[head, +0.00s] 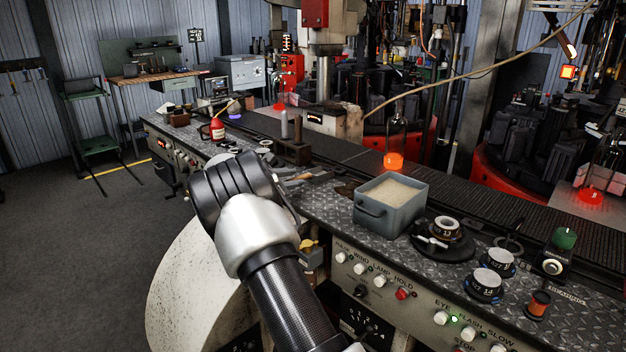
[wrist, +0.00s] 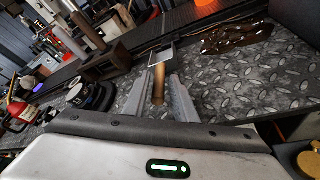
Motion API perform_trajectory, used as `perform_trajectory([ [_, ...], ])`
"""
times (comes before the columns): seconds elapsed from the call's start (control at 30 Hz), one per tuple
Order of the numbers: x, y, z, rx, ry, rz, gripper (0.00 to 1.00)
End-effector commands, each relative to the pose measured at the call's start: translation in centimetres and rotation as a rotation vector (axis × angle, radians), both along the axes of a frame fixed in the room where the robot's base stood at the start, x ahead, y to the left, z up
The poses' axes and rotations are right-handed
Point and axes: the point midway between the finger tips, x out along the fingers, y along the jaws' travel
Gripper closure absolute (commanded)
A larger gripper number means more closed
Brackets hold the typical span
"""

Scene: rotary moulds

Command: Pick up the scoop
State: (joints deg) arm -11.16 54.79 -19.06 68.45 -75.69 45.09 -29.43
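The scoop (wrist: 158,84) lies on the diamond-plate bench top, its wooden handle toward me and its squarish metal pan (wrist: 163,54) farther off. In the head view part of the scoop (head: 303,177) shows just beyond my wrist. My gripper (wrist: 160,88) is low over the plate, its two grey fingers apart on either side of the handle. A narrow gap seems to show beside the handle, so the fingers look open around it.
A grey bin of pale sand (head: 390,205) stands to the right. A dark block with upright rods (wrist: 104,62) is at the left, with dark round pieces (wrist: 90,96) and a red extinguisher-like bottle (wrist: 18,112). A brown stain (wrist: 235,38) marks the plate. A conveyor runs behind.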

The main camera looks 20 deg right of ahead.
Motion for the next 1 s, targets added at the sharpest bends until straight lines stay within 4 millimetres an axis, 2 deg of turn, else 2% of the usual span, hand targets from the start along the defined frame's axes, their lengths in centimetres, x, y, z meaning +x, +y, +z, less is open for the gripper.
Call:
perform_trajectory([
  [0.07, 0.8, -1.0, -1.1, 0.002, -0.001, -0.002, 0.75],
  [0.2, 1.7, -2.3, -1.4, 0.001, -0.001, -0.001, 0.75],
  [0.5, 2.0, -2.6, -1.4, 0.002, 0.0, -0.001, 0.75],
  [0.63, 1.9, -2.6, -1.4, 0.001, 0.0, -0.001, 0.97],
  [0.67, 1.9, -2.6, -1.4, 0.001, 0.0, -0.001, 1.0],
  [1.0, 2.0, -2.6, -0.6, 0.0, -0.003, -0.001, 1.0],
])
